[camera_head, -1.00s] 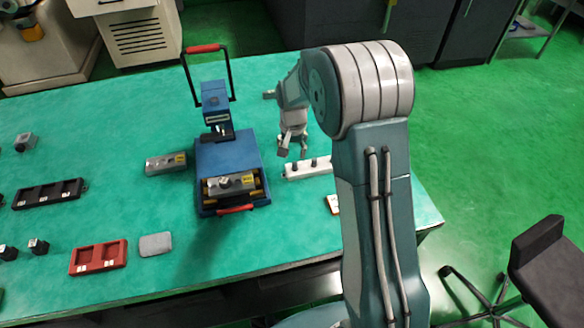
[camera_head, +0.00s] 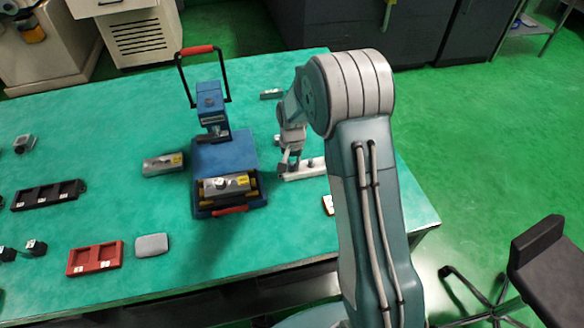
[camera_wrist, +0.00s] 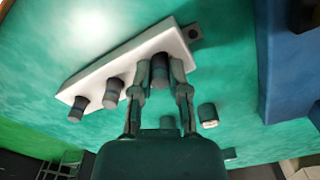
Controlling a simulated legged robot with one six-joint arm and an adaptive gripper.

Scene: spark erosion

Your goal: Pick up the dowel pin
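A white holder (camera_wrist: 125,75) carries dark cylindrical pins in a row; it also shows in the head view (camera_head: 303,174), right of the blue press. In the wrist view one dowel pin (camera_wrist: 159,72) stands between my fingertips, and two others (camera_wrist: 113,92) (camera_wrist: 78,108) stand further along to the left. My gripper (camera_wrist: 162,78) is open, with a finger on each side of that pin. I cannot tell whether the fingers touch it. In the head view my gripper (camera_head: 288,168) is at the holder's left end, and its fingers hide that pin.
A blue press (camera_head: 224,152) with a red-topped handle stands left of my gripper. A grey metal block (camera_head: 163,164), a black tray (camera_head: 47,194) and a red tray (camera_head: 95,258) lie further left. A small dark cylinder (camera_wrist: 208,114) shows beside my right finger in the wrist view.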

